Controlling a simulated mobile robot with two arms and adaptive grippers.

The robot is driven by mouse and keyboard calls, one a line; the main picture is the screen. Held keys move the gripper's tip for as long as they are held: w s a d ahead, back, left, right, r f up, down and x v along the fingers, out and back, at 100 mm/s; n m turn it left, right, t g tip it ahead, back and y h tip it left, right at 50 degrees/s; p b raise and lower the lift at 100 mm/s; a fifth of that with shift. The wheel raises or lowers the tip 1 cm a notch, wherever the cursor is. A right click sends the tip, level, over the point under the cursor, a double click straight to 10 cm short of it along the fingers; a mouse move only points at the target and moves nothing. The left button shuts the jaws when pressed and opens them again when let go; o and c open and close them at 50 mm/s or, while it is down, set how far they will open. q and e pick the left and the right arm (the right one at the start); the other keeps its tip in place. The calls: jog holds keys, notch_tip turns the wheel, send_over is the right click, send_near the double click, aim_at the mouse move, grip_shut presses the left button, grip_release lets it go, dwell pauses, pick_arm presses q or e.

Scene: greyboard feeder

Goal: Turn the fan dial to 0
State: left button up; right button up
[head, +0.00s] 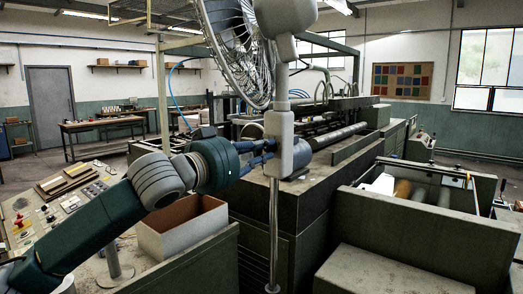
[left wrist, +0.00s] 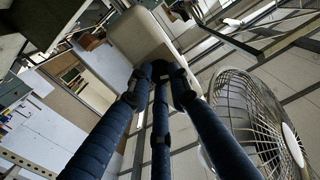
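The fan (head: 238,45) stands on a thin pole (head: 273,235), with a pale control box (head: 281,133) on it below the fan head. My left gripper (head: 268,151) reaches the box from the left, its dark blue fingers at the box's side. In the left wrist view, the fingers of my left gripper (left wrist: 158,80) converge at the pale box (left wrist: 140,38), and the fan cage (left wrist: 255,120) is at right. I cannot make out the dial or its setting, nor whether the fingers are closed on anything. My right gripper is not in view.
An open cardboard box (head: 182,228) sits below my left arm, beside a control panel (head: 60,205) with buttons. A large dark machine (head: 300,200) stands close behind the pole. Open floor lies at the back left, before a workbench (head: 105,124).

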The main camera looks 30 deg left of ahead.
pick_arm(q)
jog(key=o, duration=0.4)
jog(key=shift+f, duration=0.25)
jog(key=shift+r, duration=0.1)
jog(key=shift+s, duration=0.1)
jog(key=shift+s+a, duration=0.15)
jog(key=shift+s, duration=0.55)
jog(key=s, duration=1)
jog(key=shift+s+a, duration=0.15)
jog(key=shift+a, duration=0.2)
